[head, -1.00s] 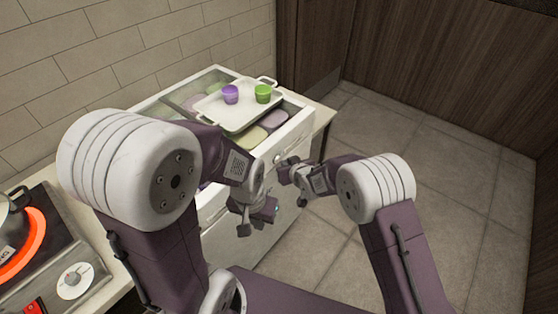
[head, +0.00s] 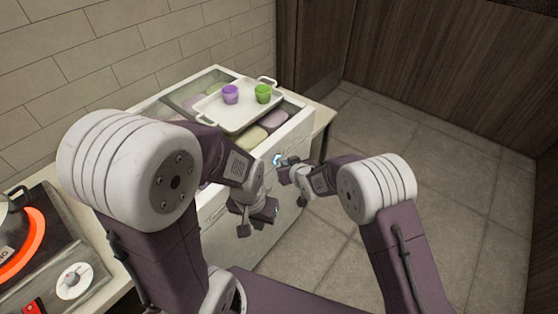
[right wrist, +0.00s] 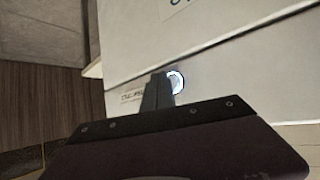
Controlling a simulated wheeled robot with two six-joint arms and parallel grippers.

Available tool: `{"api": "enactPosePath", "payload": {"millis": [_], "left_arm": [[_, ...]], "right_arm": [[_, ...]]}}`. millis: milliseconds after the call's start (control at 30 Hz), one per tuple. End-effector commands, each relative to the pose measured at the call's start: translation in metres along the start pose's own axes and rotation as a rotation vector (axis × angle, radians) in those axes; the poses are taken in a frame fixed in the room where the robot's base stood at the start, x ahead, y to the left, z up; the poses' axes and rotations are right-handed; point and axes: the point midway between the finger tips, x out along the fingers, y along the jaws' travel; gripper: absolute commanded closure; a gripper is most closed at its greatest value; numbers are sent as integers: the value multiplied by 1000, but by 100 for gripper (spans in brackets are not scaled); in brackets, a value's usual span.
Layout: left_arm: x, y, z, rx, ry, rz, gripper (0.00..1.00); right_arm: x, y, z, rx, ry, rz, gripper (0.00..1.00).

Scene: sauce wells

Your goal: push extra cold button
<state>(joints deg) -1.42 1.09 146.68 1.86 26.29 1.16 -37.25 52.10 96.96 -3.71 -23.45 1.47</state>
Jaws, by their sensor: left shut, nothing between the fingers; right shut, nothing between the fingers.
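The white chest unit (head: 213,205) has a round button (head: 277,159) on its front face, glowing blue-white. The lit button (right wrist: 177,80) also shows in the right wrist view, beside a small label (right wrist: 132,95) that I cannot read fully. My right gripper (head: 284,175) is shut and empty, close to the front face. In the right wrist view its shut fingers (right wrist: 157,92) reach the left side of the button and cover part of it; I cannot tell whether they touch. My left gripper (head: 244,228) is shut and empty, lower and to the left, in front of the unit.
A white tray (head: 226,117) with a purple cup (head: 230,94) and a green cup (head: 263,93) rests on top of the unit, above wells with several coloured lids. A stove with a glowing ring (head: 25,248) is at the left. The floor at right (head: 440,170) is clear.

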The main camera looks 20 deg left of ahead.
Motion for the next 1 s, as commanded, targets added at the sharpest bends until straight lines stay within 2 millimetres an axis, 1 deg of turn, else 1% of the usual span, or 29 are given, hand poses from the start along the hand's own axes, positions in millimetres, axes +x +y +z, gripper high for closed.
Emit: {"api": "enactPosePath", "payload": {"millis": [67, 400, 533, 633, 1000], "left_arm": [[-1, 0, 0, 0, 0, 0, 100], [-6, 0, -1, 0, 0, 0, 100], [-7, 0, -1, 0, 0, 0, 100], [-7, 0, -1, 0, 0, 0, 100], [-7, 0, -1, 0, 0, 0, 100]], "right_arm": [[-2, 1, 1, 0, 0, 1, 100], [-30, 22, 21, 2, -2, 2, 100], [-39, 29, 28, 2, 0, 2, 100], [-42, 31, 30, 1, -1, 1, 100], [-42, 30, 30, 1, 0, 0, 100]]}}
